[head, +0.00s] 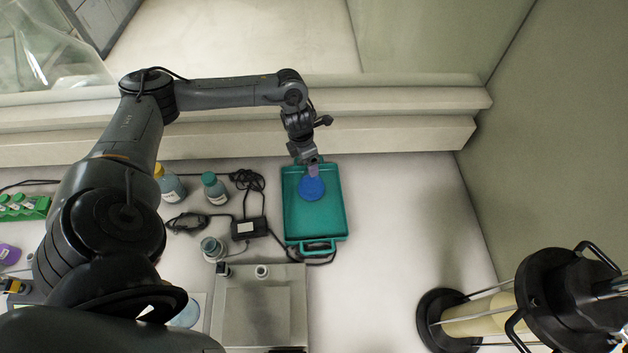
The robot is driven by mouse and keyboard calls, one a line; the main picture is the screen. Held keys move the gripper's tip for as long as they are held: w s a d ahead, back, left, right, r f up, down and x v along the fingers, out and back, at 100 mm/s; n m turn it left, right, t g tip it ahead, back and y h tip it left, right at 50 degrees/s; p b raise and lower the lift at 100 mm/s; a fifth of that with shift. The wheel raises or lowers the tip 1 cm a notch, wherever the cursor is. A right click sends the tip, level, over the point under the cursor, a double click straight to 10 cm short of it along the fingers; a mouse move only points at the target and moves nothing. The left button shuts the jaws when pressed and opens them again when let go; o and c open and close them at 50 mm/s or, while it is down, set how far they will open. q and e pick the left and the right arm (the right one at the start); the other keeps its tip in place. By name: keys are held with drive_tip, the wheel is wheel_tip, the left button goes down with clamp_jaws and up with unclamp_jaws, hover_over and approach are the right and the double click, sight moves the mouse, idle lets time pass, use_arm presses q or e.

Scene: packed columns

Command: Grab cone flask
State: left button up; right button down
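A cone flask with blue contents (312,189) is at the teal tray (331,219), over its upper middle. My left arm reaches across from the left, and my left gripper (310,163) is right at the flask's neck, at its upper end in the picture. The gripper covers part of the neck. The fingers are too small and dark to tell whether they are closed on it. I cannot tell whether the flask rests on the tray or is held just above it. My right gripper is not in view.
Left of the tray are a black adapter box (249,228) with cables, a teal-capped bottle (215,190), a yellow-capped bottle (170,187) and a grey flat-topped device (259,310). A column apparatus (560,300) stands at lower right. The bench right of the tray is clear.

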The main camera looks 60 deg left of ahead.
use_arm(q)
drive_tip(key=shift+w+f+p, duration=0.25)
drive_tip(key=shift+f, duration=0.6)
drive_tip(key=shift+w+f+p, duration=0.25)
drive_tip(key=shift+f+p, duration=0.05)
drive_tip(key=shift+f, duration=0.6)
drive_tip(key=shift+w+f+p, duration=0.25)
drive_tip(key=shift+f, duration=0.95)
drive_tip(key=c, duration=1.1)
drive_tip(key=shift+w, duration=0.1)
clamp_jaws()
